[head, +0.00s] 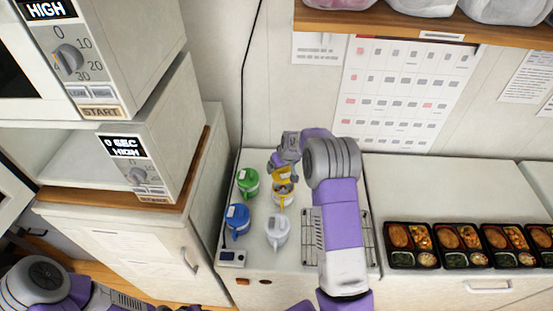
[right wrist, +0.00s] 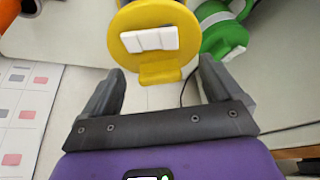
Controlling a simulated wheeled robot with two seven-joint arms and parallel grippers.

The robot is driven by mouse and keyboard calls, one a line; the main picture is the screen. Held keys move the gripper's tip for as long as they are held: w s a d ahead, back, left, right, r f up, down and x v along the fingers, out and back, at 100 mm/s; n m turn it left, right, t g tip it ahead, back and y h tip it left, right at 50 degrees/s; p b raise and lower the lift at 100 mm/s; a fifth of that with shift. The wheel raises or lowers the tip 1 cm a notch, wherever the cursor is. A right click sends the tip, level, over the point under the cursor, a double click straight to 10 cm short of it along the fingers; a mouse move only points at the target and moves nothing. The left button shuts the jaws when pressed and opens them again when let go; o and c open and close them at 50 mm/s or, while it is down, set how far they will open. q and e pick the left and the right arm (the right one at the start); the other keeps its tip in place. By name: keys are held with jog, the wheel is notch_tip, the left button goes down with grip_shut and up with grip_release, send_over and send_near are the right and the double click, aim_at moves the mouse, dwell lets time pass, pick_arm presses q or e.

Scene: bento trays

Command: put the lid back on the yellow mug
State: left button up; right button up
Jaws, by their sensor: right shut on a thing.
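The yellow mug (head: 283,198) stands upright on the counter among the other mugs, its top uncovered in the head view. The yellow lid (head: 285,175) is just above and behind the mug's rim, tilted and apart from it as far as I can see. My right gripper (head: 281,163) is shut on the lid. In the right wrist view the round yellow lid (right wrist: 155,18), with a white block on its face, has its tab between the fingers (right wrist: 162,78). The lid hides most of the mug there. Only part of my left arm shows, at the head view's lower left.
A green mug (head: 248,182), a blue mug (head: 237,220) and a white mug (head: 276,231) stand close around the yellow one. A wire rack (head: 311,240) lies to the right, partly under my arm. Bento trays (head: 408,263) line the right counter. Microwaves (head: 160,130) stand left.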

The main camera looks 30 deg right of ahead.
aim_at(282, 170)
jog(key=shift+s+f, duration=0.25)
jog(key=shift+s, duration=0.05)
jog(key=b+x, duration=0.1)
jog(key=x, duration=0.1)
jog(key=shift+f, duration=0.35)
jog(key=shift+s+f+b, duration=0.25)
jog(key=shift+f+b, duration=0.75)
jog(key=shift+f, duration=0.2)
jog(key=shift+w+f+b, duration=0.15)
jog(key=shift+f+b, duration=0.3)
jog(key=shift+f, duration=0.1)
jog(key=shift+f+b, duration=0.15)
jog(key=shift+b, duration=0.85)
dwell(0.6)
jog(key=o, duration=0.7)
